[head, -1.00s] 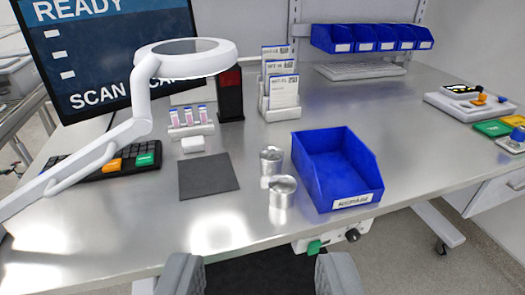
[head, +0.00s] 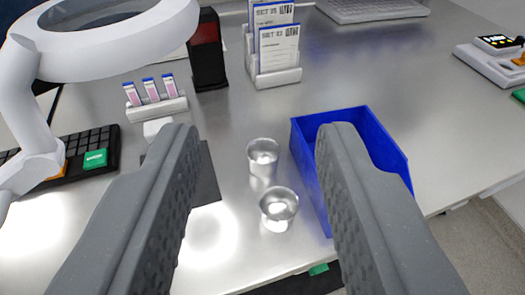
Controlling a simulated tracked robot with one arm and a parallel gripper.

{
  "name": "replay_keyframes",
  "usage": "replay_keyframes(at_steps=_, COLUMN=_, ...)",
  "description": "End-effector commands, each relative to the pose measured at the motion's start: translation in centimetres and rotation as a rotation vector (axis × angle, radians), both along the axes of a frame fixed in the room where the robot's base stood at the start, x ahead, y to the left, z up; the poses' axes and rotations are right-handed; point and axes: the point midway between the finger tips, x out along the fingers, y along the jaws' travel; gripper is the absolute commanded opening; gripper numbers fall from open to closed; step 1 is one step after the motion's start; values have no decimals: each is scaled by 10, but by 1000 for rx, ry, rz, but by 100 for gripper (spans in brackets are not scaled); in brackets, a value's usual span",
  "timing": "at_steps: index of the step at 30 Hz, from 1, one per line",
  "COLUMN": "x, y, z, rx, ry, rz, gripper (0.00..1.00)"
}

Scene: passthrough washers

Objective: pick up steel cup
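Two shiny steel cups stand upright on the metal table in the middle of the head view. The farther steel cup (head: 263,157) is close to the left wall of the blue bin. The nearer steel cup (head: 278,208) stands just in front of it and slightly right. My gripper (head: 265,130) is open and empty, its two grey fingers spread wide on either side of the cups in the picture. The fingers appear above and short of the cups, not touching them. The right finger covers part of the bin.
A blue bin (head: 345,116) stands right beside the cups. A dark mat (head: 208,180) lies to the left, partly behind the left finger. A vial rack (head: 158,108), card holder (head: 275,78), keyboard (head: 100,140) and white lamp (head: 100,45) stand around.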

Motion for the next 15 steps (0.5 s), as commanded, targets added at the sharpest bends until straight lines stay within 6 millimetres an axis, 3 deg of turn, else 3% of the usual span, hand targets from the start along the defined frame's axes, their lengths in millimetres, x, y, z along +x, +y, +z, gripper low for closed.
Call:
replay_keyframes(at_steps=2, x=0, y=0, z=0, rx=0, ry=0, rz=0, gripper=42)
replay_keyframes(at_steps=6, x=11, y=2, z=-5, rx=1, ry=12, rz=0, gripper=80)
replay_keyframes(at_steps=11, x=56, y=7, z=-39, rx=6, ry=61, rz=-5, gripper=80)
replay_keyframes(at_steps=15, x=100, y=10, z=-96, rx=13, ry=123, rz=-18, gripper=80)
